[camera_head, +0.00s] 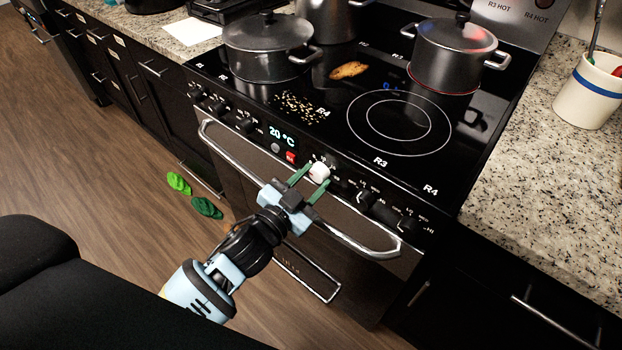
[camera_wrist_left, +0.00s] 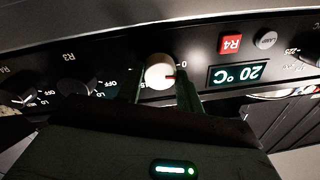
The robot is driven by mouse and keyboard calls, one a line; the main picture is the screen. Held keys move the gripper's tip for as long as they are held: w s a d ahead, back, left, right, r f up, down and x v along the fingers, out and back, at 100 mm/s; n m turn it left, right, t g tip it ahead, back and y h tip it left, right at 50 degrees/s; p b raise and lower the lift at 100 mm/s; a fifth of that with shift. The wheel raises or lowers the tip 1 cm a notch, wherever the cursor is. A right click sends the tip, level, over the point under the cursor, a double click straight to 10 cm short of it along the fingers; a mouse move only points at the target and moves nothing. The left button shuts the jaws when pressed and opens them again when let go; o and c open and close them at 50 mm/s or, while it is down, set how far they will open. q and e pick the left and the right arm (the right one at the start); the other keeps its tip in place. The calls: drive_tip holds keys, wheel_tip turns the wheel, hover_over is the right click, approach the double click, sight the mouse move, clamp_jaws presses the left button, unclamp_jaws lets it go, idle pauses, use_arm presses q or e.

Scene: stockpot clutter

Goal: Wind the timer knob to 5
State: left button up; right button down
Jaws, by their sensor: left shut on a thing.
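The timer knob (camera_head: 319,171) is a white round knob on the stove's front panel, right of the red R4 button. In the left wrist view the knob (camera_wrist_left: 158,72) has a red mark that points to the right in the picture, close to the printed 0. My left gripper (camera_head: 316,178) has its two green fingers on either side of the knob, shut on it; the fingers (camera_wrist_left: 160,88) also show in the left wrist view. The 5 on the scale cannot be clearly read. My right gripper is not in view.
Black control knobs (camera_head: 365,199) sit on the panel to the right. The oven handle (camera_head: 345,240) runs just below the panel. Pots (camera_head: 268,55) stand on the black cooktop, with one burner ring glowing red. Green clogs (camera_head: 206,208) lie on the floor.

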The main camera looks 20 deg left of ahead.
use_arm(q)
drive_tip(key=shift+m, duration=0.8)
drive_tip(key=m+p, duration=0.1)
drive_tip(key=m, duration=0.2)
drive_tip(key=shift+m, duration=1.3)
drive_tip(key=o, duration=1)
drive_tip(key=v, duration=0.8)
drive_tip(key=shift+w+a+f+b, duration=0.1)
drive_tip(key=shift+f+b, duration=0.1)
drive_tip(key=shift+b, duration=0.1)
